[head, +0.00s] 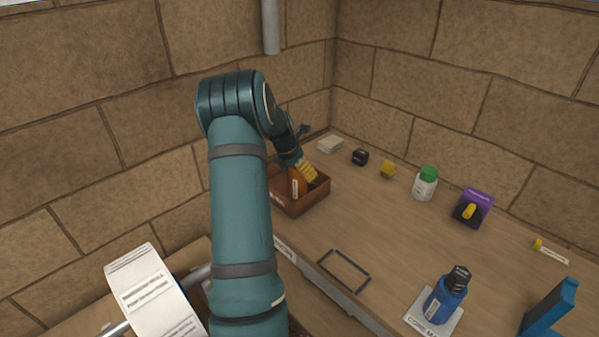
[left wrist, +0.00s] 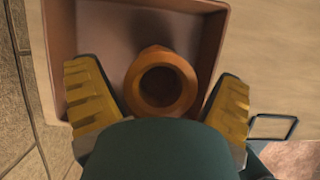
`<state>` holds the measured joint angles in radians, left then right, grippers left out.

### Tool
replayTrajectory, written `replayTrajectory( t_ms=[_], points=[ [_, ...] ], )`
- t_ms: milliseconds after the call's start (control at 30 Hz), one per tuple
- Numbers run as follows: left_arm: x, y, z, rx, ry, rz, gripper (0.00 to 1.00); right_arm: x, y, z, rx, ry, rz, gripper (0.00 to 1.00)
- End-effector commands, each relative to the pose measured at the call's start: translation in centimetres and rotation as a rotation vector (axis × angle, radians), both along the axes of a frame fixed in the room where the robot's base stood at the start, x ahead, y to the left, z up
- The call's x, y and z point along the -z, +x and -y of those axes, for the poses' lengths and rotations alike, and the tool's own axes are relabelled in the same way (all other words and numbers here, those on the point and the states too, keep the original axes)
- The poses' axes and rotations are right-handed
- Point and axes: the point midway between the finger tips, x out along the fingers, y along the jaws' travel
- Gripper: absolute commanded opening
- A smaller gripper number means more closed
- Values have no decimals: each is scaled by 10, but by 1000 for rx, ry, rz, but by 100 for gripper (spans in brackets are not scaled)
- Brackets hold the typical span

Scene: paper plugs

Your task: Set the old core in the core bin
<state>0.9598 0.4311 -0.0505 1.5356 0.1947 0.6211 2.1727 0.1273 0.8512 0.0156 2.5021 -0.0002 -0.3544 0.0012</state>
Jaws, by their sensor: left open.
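The old core (head: 296,186), an orange-brown tube with a pale label, is inside the core bin (head: 304,207), a brown open box at the back left of the worktop. In the left wrist view I look into the open end of the core (left wrist: 161,83); it appears upright, inside the bin walls (left wrist: 214,50). My left gripper (head: 308,172) is over the bin with its yellow fingers spread. In the left wrist view the left gripper (left wrist: 165,105) has a finger on each side of the core, with gaps showing. My right gripper is not in view.
A white printed paper roll (head: 150,290) is at the lower left. A dark wire frame (head: 343,270) lies at the worktop's front edge. A blue bottle (head: 446,296) stands on a pale mat. A green-capped jar (head: 425,183) and purple box (head: 472,207) stand farther back. The middle is clear.

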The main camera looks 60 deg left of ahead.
Motion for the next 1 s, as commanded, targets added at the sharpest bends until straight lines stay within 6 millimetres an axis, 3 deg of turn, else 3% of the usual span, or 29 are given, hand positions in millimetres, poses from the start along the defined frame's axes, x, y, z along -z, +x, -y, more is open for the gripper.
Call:
replayTrajectory(
  t_ms=[300, 500, 1000],
  points=[
    [-65, -23, 5, 0, 4, 3, 93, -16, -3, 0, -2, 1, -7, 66],
    [-91, -34, 8, 1, 2, 2, 93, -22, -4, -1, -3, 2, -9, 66],
    [-100, -39, 9, 0, 0, 1, 93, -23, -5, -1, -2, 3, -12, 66]
  ],
)
